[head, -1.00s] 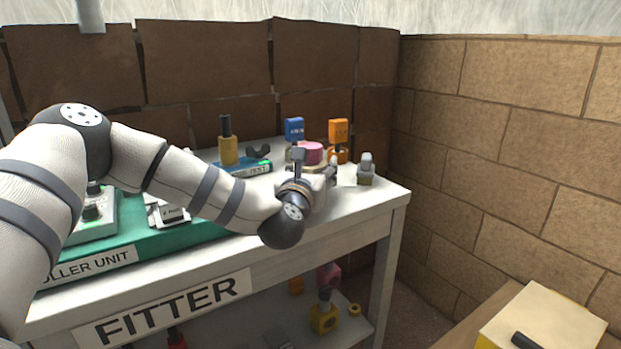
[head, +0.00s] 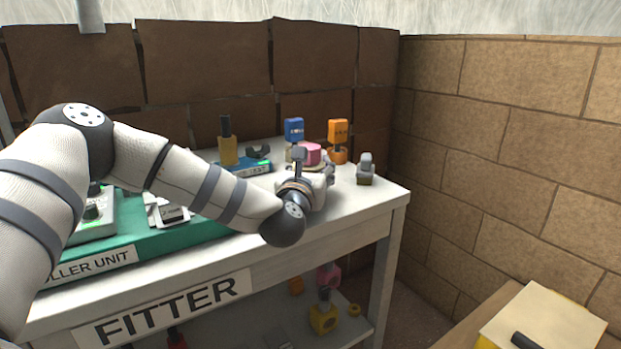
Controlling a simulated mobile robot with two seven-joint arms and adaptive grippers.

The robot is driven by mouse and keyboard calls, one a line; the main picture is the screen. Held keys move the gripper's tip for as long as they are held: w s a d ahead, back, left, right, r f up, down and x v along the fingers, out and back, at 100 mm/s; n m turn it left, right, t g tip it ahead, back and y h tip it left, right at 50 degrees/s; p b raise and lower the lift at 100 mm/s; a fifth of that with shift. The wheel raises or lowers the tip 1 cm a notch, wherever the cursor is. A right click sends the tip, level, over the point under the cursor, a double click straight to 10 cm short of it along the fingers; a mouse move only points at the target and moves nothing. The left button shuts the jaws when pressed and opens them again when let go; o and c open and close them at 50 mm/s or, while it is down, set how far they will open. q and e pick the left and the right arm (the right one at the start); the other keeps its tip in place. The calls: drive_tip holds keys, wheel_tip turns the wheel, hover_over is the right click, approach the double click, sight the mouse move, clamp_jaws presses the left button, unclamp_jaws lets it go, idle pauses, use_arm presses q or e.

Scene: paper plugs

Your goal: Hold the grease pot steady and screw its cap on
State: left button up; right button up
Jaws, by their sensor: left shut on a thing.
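My left gripper (head: 328,172) reaches over the right end of the white bench top. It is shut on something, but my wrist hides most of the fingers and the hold. A pink round thing (head: 312,151) shows just behind the wrist, next to the fingers; it may be the grease pot or its cap, but I cannot tell which. Whether pot and cap touch is hidden. My right gripper is not in view.
A grey-topped piece (head: 365,170) stands right of the gripper. Blue (head: 294,129) and orange (head: 338,131) tagged items stand behind, and a yellow-brown cylinder (head: 228,151) to the left. A green controller unit (head: 150,241) fills the left. The bench's right front corner is clear.

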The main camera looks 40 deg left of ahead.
sight(318, 149)
use_arm(q)
drive_tip(key=shift+r, duration=0.45)
wheel_tip(318, 149, up, 3)
drive_tip(key=shift+f, duration=0.1)
drive_tip(key=s+d+r, duration=0.1)
drive_tip(key=r, duration=0.1)
drive_tip(key=s+d+r+p, duration=0.1)
drive_tip(key=r, duration=0.1)
drive_tip(key=s+d+r, duration=0.1)
drive_tip(key=r, duration=0.1)
drive_tip(key=shift+s+d+r, duration=0.1)
drive_tip(key=shift+s+d, duration=0.2)
drive_tip(key=shift+s, duration=0.1)
drive_tip(key=s+d+r, duration=0.1)
drive_tip(key=s+d, duration=0.1)
drive_tip(key=s+d+r, duration=0.1)
drive_tip(key=s+d, duration=0.1)
drive_tip(key=s+d+r, duration=0.1)
drive_tip(key=s+d, duration=0.1)
drive_tip(key=shift+s+r, duration=0.1)
drive_tip(key=shift+s, duration=0.1)
drive_tip(key=shift+c, duration=0.3)
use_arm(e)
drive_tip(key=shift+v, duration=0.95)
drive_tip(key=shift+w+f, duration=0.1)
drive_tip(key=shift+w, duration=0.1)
use_arm(q)
drive_tip(key=o, duration=0.5)
clamp_jaws()
